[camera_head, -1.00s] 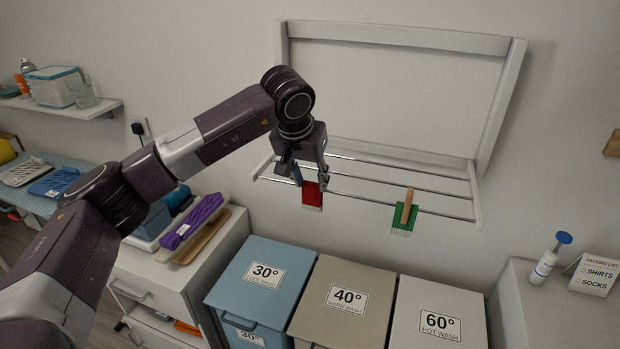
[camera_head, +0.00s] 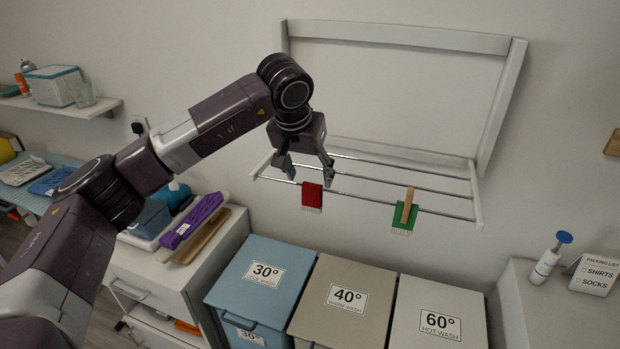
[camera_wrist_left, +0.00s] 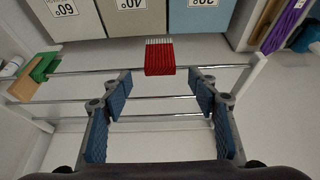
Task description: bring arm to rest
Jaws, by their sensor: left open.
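My left gripper (camera_head: 307,172) is open and empty, just above the wall drying rack (camera_head: 448,217) in the head view. A small red cloth with a pale fringe (camera_head: 312,196) hangs over the rack's front bar, just below the fingers. In the left wrist view the red cloth (camera_wrist_left: 159,58) lies ahead of the open blue-padded fingers (camera_wrist_left: 160,100), apart from them. A green cloth (camera_head: 404,219) hangs further right on the same bar with a wooden peg (camera_head: 408,203) on it. My right gripper is not in view.
Below the rack stand three bins marked 30° (camera_head: 262,272), 40° (camera_head: 345,295) and 60° (camera_head: 440,318). A white drawer unit (camera_head: 165,279) with a purple folded item (camera_head: 192,221) is at left. A counter at right holds a bottle (camera_head: 546,264) and a packing list sign (camera_head: 594,274).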

